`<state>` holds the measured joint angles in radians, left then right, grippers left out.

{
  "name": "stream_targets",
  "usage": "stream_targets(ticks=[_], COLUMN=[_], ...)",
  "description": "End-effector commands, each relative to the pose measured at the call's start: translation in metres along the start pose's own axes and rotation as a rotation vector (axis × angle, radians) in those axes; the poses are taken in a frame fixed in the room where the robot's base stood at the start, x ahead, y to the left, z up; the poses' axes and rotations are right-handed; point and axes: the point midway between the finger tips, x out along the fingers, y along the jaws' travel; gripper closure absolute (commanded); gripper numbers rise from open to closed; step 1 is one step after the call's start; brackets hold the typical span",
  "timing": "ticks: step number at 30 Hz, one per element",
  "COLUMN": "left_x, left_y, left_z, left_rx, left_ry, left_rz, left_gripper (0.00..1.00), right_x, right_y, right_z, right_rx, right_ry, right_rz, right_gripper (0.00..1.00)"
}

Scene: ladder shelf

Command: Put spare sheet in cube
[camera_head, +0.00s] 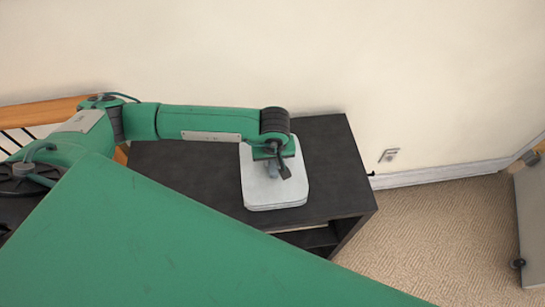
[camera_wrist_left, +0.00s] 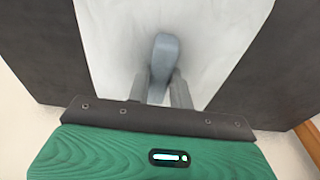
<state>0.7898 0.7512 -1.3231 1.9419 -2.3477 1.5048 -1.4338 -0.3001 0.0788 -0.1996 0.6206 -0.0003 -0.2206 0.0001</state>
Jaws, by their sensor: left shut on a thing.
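A white, folded, stacked sheet (camera_head: 262,192) with rounded corners lies over the top of the dark shelf unit (camera_head: 190,172); I cannot tell whether it touches the top. It also fills the middle of the left wrist view (camera_wrist_left: 220,40). A grey-blue upright piece (camera_wrist_left: 165,48) rises from its middle. My left gripper (camera_head: 278,172) is above the sheet, with its fingers shut around this piece. An open cube (camera_head: 312,238) of the shelf shows partly below the top's front edge. My own green part hides most of the front. My right gripper is out of view.
A cream wall runs behind the shelf, with a small socket (camera_head: 389,155) to its right. Bare carpet (camera_head: 430,230) lies right of the shelf. A grey panel (camera_head: 531,220) stands at the far right edge. A wooden rail (camera_head: 40,112) is at the left.

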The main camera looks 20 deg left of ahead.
Motion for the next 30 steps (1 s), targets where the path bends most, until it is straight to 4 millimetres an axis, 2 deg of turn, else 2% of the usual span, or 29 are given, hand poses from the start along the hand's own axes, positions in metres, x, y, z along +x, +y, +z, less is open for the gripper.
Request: stream_targets(ticks=[10, 11, 13, 14, 26, 30], left_x=[0.004, 0.003, 0.002, 0.002, -0.004, -0.026], left_y=[0.000, 0.000, 0.000, 0.000, 0.001, 0.001], left_z=[0.000, 0.000, 0.000, 0.000, -0.001, -0.001], left_rx=[0.000, 0.000, 0.000, 0.000, 0.000, 0.003], left_ry=[0.001, 0.000, 0.000, 0.000, 0.001, 0.003], left_rz=[0.001, 0.000, 0.000, 0.000, 0.001, 0.003], left_gripper=[1.00, 0.73, 0.59, 0.57, 0.57, 0.57], right_x=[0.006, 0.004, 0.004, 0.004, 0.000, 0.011], right_y=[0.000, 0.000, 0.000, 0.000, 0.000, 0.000], right_z=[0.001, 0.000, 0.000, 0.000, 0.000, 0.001], right_rx=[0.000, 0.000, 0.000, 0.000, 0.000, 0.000], right_ry=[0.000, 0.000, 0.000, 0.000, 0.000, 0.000], right_rz=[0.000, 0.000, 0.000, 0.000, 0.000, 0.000], right_gripper=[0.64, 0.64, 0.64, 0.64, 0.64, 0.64])
